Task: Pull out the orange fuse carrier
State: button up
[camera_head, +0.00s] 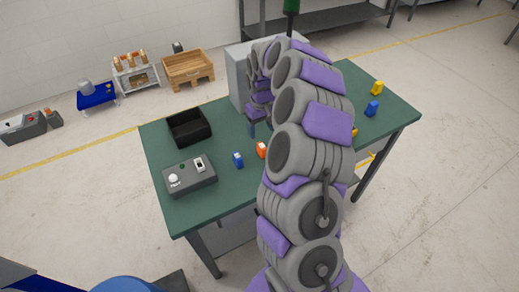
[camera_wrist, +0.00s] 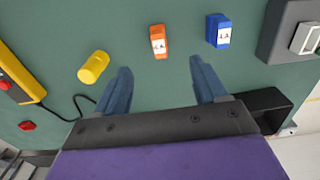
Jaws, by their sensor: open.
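The orange fuse carrier (camera_wrist: 158,41) lies on the green table in the wrist view, just beyond the gap between my fingertips. It has a white label with dark marks. It also shows in the head view (camera_head: 261,150), left of my arm. My gripper (camera_wrist: 158,72) is open and empty, its two blue-grey fingers spread apart and touching nothing that I can see. In the head view my gripper (camera_head: 252,128) is partly hidden by my arm. A similar blue carrier (camera_wrist: 218,31) stands to the right of the orange one.
A grey box (camera_head: 190,177) with a white switch is on the table's left, near a black bin (camera_head: 188,127). A yellow cylinder (camera_wrist: 94,67) and a yellow-and-black device (camera_wrist: 20,85) with a cable lie left in the wrist view. Blue (camera_head: 372,108) and yellow (camera_head: 377,88) pieces stand far right.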

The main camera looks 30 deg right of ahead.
aim_at(262, 145)
jog(key=shift+d+f, duration=0.1)
jog(key=shift+f, duration=0.1)
dwell(0.3)
jog(key=shift+f+b, duration=1.05)
jog(key=shift+f, duration=3.3)
jog(key=shift+p, duration=0.35)
grip_shut()
jog(key=shift+r, duration=0.2)
jog(key=shift+r+p, duration=1.1)
jog(key=shift+r, duration=1.75)
